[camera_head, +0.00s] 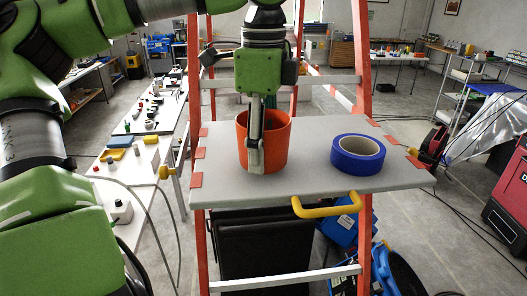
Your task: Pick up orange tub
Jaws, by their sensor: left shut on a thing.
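The orange tub (278,148) stands upright on the grey platform (310,182) of an orange-framed stand, left of the middle. My left gripper (256,150) comes down from above at the tub's near side. It is shut on the tub's wall, with a finger showing in front of the outer face. The other finger is mostly hidden by the tub and the front finger. The tub appears to rest on the platform. My right gripper does not show.
A blue tape roll (358,155) lies to the right of the tub on the platform. A yellow handle (326,207) sits at the front edge. Orange uprights (363,60) rise behind. A long table (140,150) with small objects runs along the left.

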